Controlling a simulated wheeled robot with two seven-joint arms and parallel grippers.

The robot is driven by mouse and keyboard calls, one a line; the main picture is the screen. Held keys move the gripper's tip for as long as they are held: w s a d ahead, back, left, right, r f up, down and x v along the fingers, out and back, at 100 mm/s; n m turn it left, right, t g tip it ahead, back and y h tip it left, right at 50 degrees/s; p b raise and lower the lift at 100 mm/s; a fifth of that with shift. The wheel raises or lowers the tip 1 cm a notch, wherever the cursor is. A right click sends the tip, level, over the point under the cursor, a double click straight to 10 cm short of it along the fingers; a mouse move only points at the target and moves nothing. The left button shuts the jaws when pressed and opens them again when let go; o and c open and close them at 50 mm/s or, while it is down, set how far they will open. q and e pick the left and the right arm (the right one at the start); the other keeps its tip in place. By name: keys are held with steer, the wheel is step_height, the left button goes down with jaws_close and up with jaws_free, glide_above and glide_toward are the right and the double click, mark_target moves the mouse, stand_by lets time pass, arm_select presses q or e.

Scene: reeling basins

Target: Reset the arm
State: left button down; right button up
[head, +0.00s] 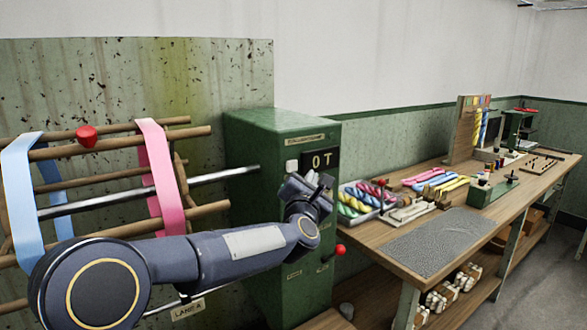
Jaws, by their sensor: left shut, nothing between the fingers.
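My left arm reaches in from the lower left across the picture. My left gripper (322,181) is shut and empty. It shows in front of the green cabinet (262,140), near the cabinet's right edge and just below the dark panel reading "0 T" (321,160). Whether it touches the cabinet cannot be told. My right gripper is not in view. My arm hides part of the cabinet front and the lower part of the reel.
A wooden reel (180,133) with blue (20,190) and pink (158,165) bands stands at left. A red-knobbed lever (340,249) sticks out of the cabinet. The workbench (385,261) at right bears a tray of coloured skeins (345,212) and a grey mat (430,243). Floor shows at far right.

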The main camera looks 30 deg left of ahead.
arm_select(q)
steer(key=shift+d, duration=0.2)
stand_by(0.4)
steer(key=s+d+f+m+g+h, duration=0.3)
steer(key=s+f+m, duration=0.4)
steer(key=s+m, duration=0.3)
steer(key=s+d+f+m+g+h+p, duration=0.1)
steer(key=s+d+f+m+g+h, duration=0.3)
steer(key=s+d+f+m, duration=0.3)
steer(key=s+d+f+m+g+h+p, duration=0.1)
steer(key=s+d+f+m+g+h, duration=0.3)
steer(key=s+f+m, duration=0.4)
steer(key=s+d+m+g, duration=0.1)
steer(key=s+m, duration=0.5)
steer(key=s, duration=0.5)
steer(key=shift+g, duration=0.3)
